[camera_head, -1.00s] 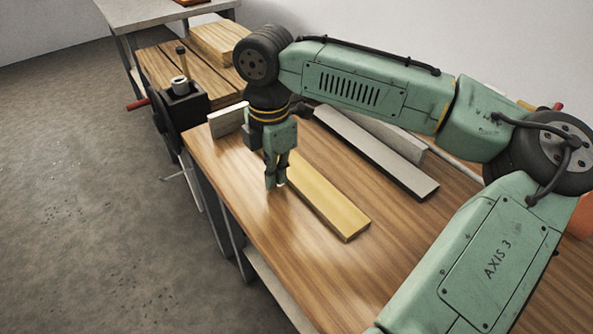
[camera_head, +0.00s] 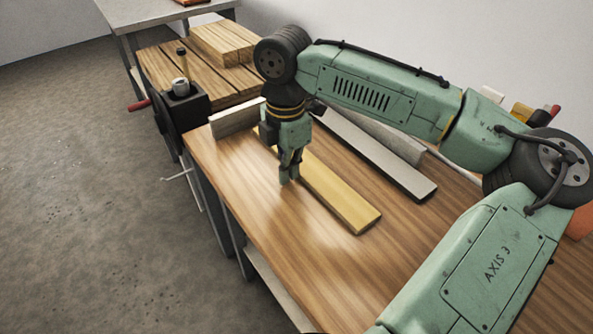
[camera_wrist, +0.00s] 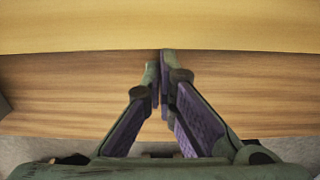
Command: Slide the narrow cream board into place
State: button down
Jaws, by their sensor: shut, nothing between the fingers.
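The narrow cream board (camera_head: 340,194) lies flat on the wooden bench top (camera_head: 270,235), pale yellow and roughly parallel to the grey rail behind it. A strip of bare bench separates them. Its far end is partly hidden by my gripper (camera_head: 289,181), which points down, shut and empty, at the board's left long side, low over the bench. In the wrist view the board (camera_wrist: 160,28) fills the top, and my shut fingertips (camera_wrist: 160,58) are at its near edge, touching or almost touching.
The long grey rail (camera_head: 385,160) runs along the bench's right side. A pale upright block (camera_head: 237,118) stands at the far end, by a black clamp-like device (camera_head: 183,108) with a red handle. Stacked planks (camera_head: 222,42) lie beyond. The bench's front left is clear.

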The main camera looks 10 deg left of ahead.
aim_at(313, 162)
jog(key=shift+w+d+p, duration=1.45)
jog(key=shift+w+d, duration=1.6)
jog(key=shift+w, duration=0.05)
jog(key=shift+s+a+p, duration=0.3)
jog(key=shift+s+a, duration=0.4)
jog(key=shift+a, duration=0.05)
notch_tip(313, 162, up, 6)
jog(key=p, duration=0.6)
jog(key=shift+s, duration=0.1)
